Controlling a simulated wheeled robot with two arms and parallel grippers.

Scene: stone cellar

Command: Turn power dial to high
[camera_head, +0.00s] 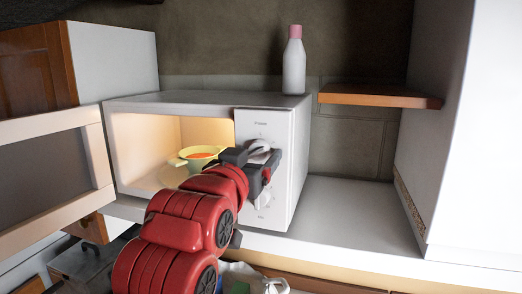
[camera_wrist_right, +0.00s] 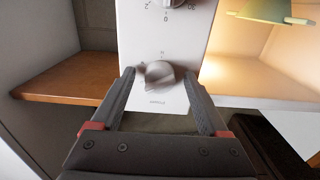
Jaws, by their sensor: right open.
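The white microwave (camera_head: 168,99) stands on the counter with its door (camera_head: 97,136) swung open to the left. Its power dial (camera_head: 258,146) is the upper knob on the front panel, partly hidden by my right gripper (camera_head: 265,160). In the right wrist view, which is upside down, the power dial (camera_wrist_right: 159,73) sits between my gripper's two open fingers (camera_wrist_right: 158,80). I cannot tell whether either finger touches it. The lower dial (camera_wrist_right: 170,3) is at the top edge of that view. My left gripper is not in view.
A yellow bowl (camera_head: 183,161) with orange contents is inside the lit microwave. A white bottle (camera_head: 294,66) with a pink cap stands on top. A wooden shelf (camera_head: 375,97) juts out at right. The counter (camera_head: 350,210) right of the microwave is clear.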

